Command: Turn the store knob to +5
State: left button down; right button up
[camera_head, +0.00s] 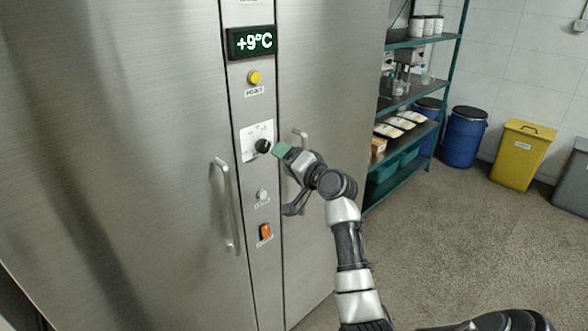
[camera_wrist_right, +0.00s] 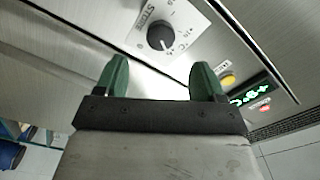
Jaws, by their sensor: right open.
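The store knob (camera_head: 262,146) is black and round, on a white dial plate (camera_head: 250,137) in the steel panel between two cabinet doors. The right wrist view shows the knob (camera_wrist_right: 161,36) with its white pointer line and the word STORE beside it. My right gripper (camera_head: 279,150) has green fingertips just right of the knob in the head view. In the wrist view its two fingers (camera_wrist_right: 158,78) are apart with nothing between them, and the knob lies beyond the tips. The display (camera_head: 251,42) above reads +9°C. My left gripper is not in view.
A yellow button (camera_head: 254,77) sits above the dial, and a small grey button (camera_head: 262,194) and an orange switch (camera_head: 265,232) below it. Door handles (camera_head: 225,205) stand out on both sides. Shelves (camera_head: 421,92), blue barrels and a yellow bin (camera_head: 522,153) stand behind at right.

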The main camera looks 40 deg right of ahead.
jog(key=shift+s+d+b, duration=0.1)
jog(key=shift+s+b, duration=0.2)
jog(key=shift+s, duration=1.25)
